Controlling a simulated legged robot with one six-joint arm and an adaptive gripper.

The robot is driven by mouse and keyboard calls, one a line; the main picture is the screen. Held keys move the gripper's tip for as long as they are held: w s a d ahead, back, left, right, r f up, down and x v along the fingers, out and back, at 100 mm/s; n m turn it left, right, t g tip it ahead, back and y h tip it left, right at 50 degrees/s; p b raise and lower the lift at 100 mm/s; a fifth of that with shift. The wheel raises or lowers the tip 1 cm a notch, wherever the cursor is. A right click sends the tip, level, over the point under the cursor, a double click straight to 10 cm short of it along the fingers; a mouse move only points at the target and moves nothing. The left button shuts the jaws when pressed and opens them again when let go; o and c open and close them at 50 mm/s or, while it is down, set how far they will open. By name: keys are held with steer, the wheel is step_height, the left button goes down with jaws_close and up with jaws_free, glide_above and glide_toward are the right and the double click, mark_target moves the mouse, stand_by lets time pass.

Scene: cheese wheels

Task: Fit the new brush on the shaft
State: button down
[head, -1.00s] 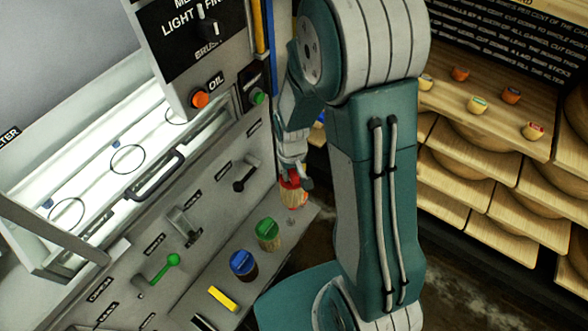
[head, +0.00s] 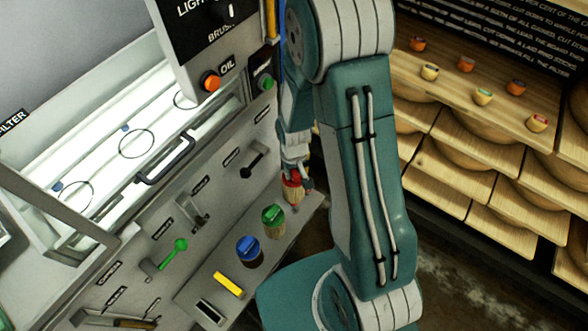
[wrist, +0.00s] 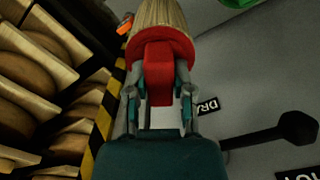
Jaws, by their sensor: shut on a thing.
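My gripper (head: 298,178) is shut on a red-topped brush (head: 291,192) with pale bristles. In the wrist view the red body of the brush (wrist: 160,70) sits between the fingers, and its bristles point away from the gripper. In the head view the bristles point down, close to the end of the grey ledge (head: 222,262). A green-topped brush (head: 273,222) and a blue-topped brush (head: 249,252) stand upright on the ledge, to the left of the held one. I cannot make out which part is the shaft.
The grey machine panel carries a black-handled lever (head: 252,158), a green lever (head: 168,258) and an orange oil button (head: 211,82). A yellow block (head: 228,284) lies on the ledge. Wooden shelves with cheese wheels (head: 465,160) stand to the right.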

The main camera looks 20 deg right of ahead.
steer(key=shift+d, duration=0.5)
steer(key=shift+a, duration=0.5)
steer(key=shift+d, duration=0.4)
steer(key=shift+a, duration=0.1)
steer(key=shift+f, duration=3.2)
steer(key=shift+c, duration=2)
jaws_free()
steer(key=shift+r, duration=0.1)
step_height(320, 180, up, 12)
steer(key=shift+f, duration=0.15)
